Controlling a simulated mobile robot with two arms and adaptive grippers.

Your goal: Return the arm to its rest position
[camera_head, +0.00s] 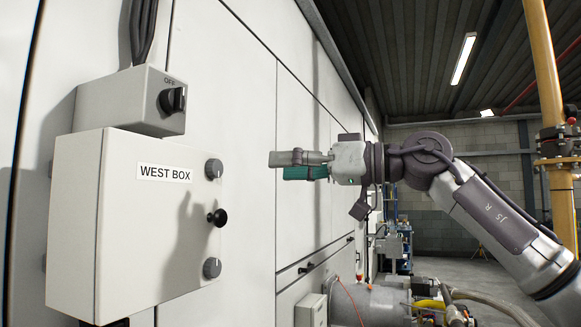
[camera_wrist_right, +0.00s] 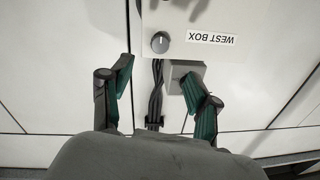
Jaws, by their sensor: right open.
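My right arm reaches in from the right in the head view, bent at the elbow joint. My right gripper (camera_head: 278,166) is held up in front of the white wall panels, to the right of the West Box (camera_head: 120,250) and apart from it. In the wrist view my right gripper (camera_wrist_right: 157,82) shows its two green-padded fingers spread wide with nothing between them. That view shows the West Box (camera_wrist_right: 235,15) upside down beyond the fingers. My left gripper is in neither view.
A small switch box (camera_head: 115,98) marked OFF sits above the West Box, with black cables rising from it. A black knob (camera_head: 217,218) sticks out of the West Box side. A yellow pipe (camera_head: 545,70) stands at the right. Machinery (camera_head: 370,300) and hoses lie below my arm.

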